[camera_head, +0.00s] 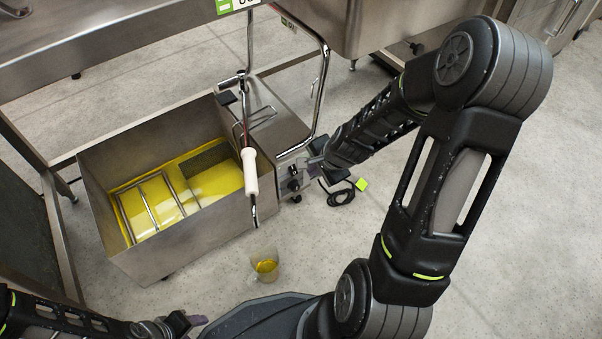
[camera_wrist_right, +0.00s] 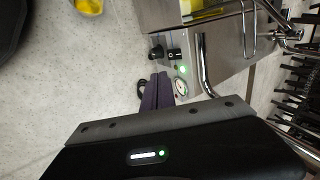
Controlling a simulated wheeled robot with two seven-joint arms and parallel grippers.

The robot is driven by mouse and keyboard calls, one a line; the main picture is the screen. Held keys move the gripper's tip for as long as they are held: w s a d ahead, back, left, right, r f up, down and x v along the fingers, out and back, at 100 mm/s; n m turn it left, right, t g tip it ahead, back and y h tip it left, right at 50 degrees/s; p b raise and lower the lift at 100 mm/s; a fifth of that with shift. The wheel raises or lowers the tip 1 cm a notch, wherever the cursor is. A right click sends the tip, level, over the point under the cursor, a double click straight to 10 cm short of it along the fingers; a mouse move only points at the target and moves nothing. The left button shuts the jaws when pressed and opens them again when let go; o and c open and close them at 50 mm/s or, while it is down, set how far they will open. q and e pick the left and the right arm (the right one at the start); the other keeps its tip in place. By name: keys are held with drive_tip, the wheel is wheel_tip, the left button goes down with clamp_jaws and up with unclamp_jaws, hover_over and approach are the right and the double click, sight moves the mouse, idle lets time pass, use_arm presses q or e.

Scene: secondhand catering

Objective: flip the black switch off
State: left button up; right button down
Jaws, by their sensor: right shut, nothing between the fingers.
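The steel fryer's control panel (camera_head: 288,180) faces right in the head view. In the right wrist view, two small black controls stand side by side on it: a round knob (camera_wrist_right: 156,53) and, closer to the lit green lamp (camera_wrist_right: 182,69), what looks like the black switch (camera_wrist_right: 174,54). Its position is too small to read. My right gripper (camera_head: 312,168) is shut and empty beside the panel; its purple fingers (camera_wrist_right: 156,90) show just below the controls in the wrist view. I cannot tell whether they touch the panel. My left gripper (camera_head: 188,322) is at the bottom edge, partly cut off.
The fryer tank (camera_head: 190,238) holds yellow oil and a wire rack. A white-handled basket (camera_head: 250,172) hangs at its right side. A glass with yellow liquid (camera_head: 265,266) stands on the floor in front. A black cable (camera_head: 340,193) lies by the panel. A round gauge (camera_wrist_right: 181,87) sits near the lamp.

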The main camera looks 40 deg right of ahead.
sight(296, 172)
use_arm(q)
drive_tip(key=f+b, duration=0.2)
drive_tip(key=f, duration=0.1)
drive_tip(key=shift+w+f+b, duration=0.15)
drive_tip(key=shift+w+b, duration=0.15)
drive_tip(key=shift+b, duration=0.1)
use_arm(e)
drive_tip(key=w+x, duration=0.1)
drive_tip(key=x, duration=0.8)
drive_tip(key=shift+w, duration=0.45)
drive_tip(key=shift+r, duration=0.1)
use_arm(q)
drive_tip(key=shift+s+d+r+p, duration=0.1)
drive_tip(key=shift+d+r+p, duration=0.85)
drive_tip(key=shift+d, duration=0.15)
use_arm(e)
drive_tip(key=shift+w+r, duration=0.15)
drive_tip(key=shift+r, duration=0.45)
use_arm(q)
drive_tip(key=shift+s, duration=0.15)
